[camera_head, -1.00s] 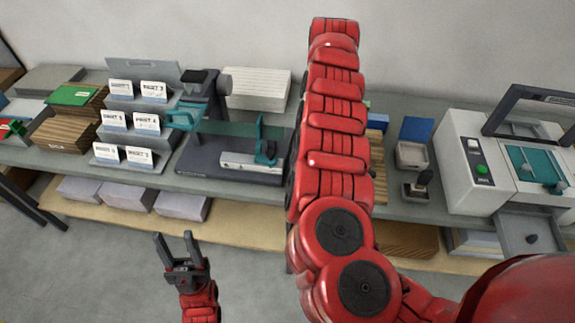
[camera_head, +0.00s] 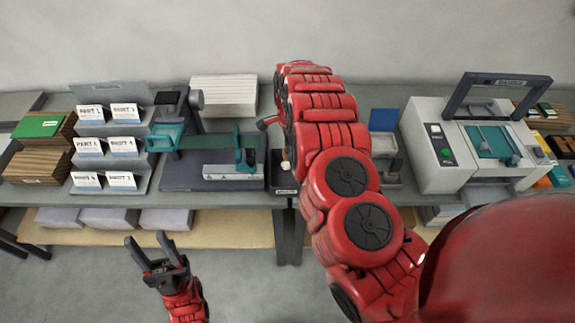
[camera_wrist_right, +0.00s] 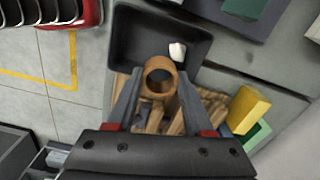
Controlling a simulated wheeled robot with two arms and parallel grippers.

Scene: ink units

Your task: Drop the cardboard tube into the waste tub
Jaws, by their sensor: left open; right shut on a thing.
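In the right wrist view the cardboard tube (camera_wrist_right: 160,76) is a short brown ring seen nearly end-on. My right gripper (camera_wrist_right: 161,86) is shut on it, with one finger on each side. The tube overlaps the near edge of a dark open tub (camera_wrist_right: 130,35) that has a small white scrap in it. This looks like the waste tub; the tube's height above it is unclear. In the head view my right arm hides its gripper and the tube; part of a dark labelled container (camera_head: 285,190) shows beside the arm. My left gripper (camera_head: 150,248) is open and empty, in front of the bench.
Wooden pieces (camera_wrist_right: 207,105) and a yellow block (camera_wrist_right: 248,108) lie near the tub. In the head view a teal-armed device (camera_head: 225,170) and a card rack (camera_head: 110,145) stand to the left, a white machine (camera_head: 440,150) to the right. The floor in front is clear.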

